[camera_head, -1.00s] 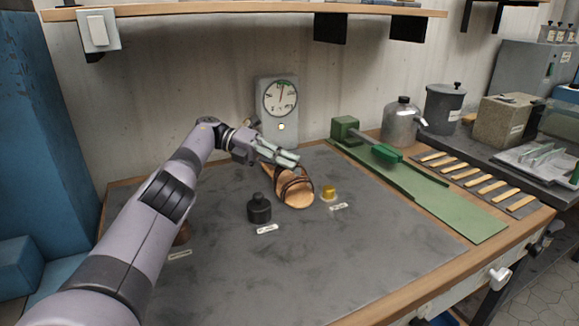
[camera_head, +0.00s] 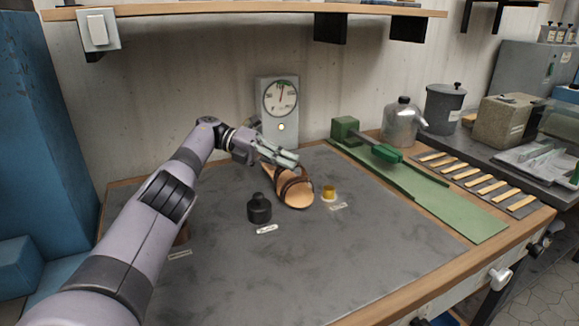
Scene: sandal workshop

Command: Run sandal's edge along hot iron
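A tan sandal (camera_head: 295,196) with dark brown straps lies on the grey mat on the bench, its near end toward me. My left gripper (camera_head: 287,159) is over the sandal's far part, with its fingers close to the straps. The fingers and wrist hide part of the far end, and I cannot tell whether they grip it. No hot iron can be identified for certain; a black, bottle-shaped piece (camera_head: 259,209) stands left of the sandal and a small brass piece (camera_head: 329,193) stands to its right. My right gripper is not in view.
A dial box (camera_head: 278,107) stands at the wall behind the sandal. The front of the grey mat (camera_head: 330,265) is clear.

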